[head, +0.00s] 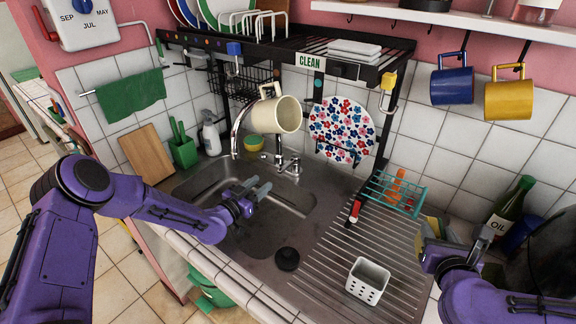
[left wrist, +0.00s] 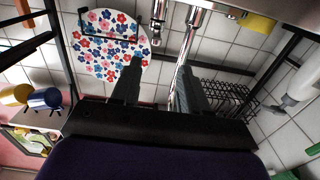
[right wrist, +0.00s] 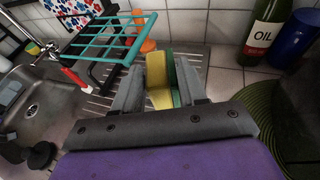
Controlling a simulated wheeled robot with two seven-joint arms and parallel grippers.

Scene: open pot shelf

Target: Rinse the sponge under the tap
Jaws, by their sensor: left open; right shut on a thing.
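The sponge (right wrist: 160,82), yellow with a green side, is between the fingers of my right gripper (right wrist: 160,98). In the head view my right gripper (head: 458,245) holds the sponge (head: 432,228) at the right end of the drainer. My left gripper (head: 262,188) is open and empty over the sink basin (head: 205,182), in front of the tap. The left wrist view shows the tap (left wrist: 195,18) beyond its open fingers (left wrist: 158,80). Whether water runs is unclear.
A teal wire rack (head: 396,193), a red-handled tool (head: 355,211), a white perforated holder (head: 367,281) and a black plug (head: 287,259) are around the drainer. A cream mug (head: 276,115) hangs above the tap. An oil bottle (head: 510,208) stands at the right.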

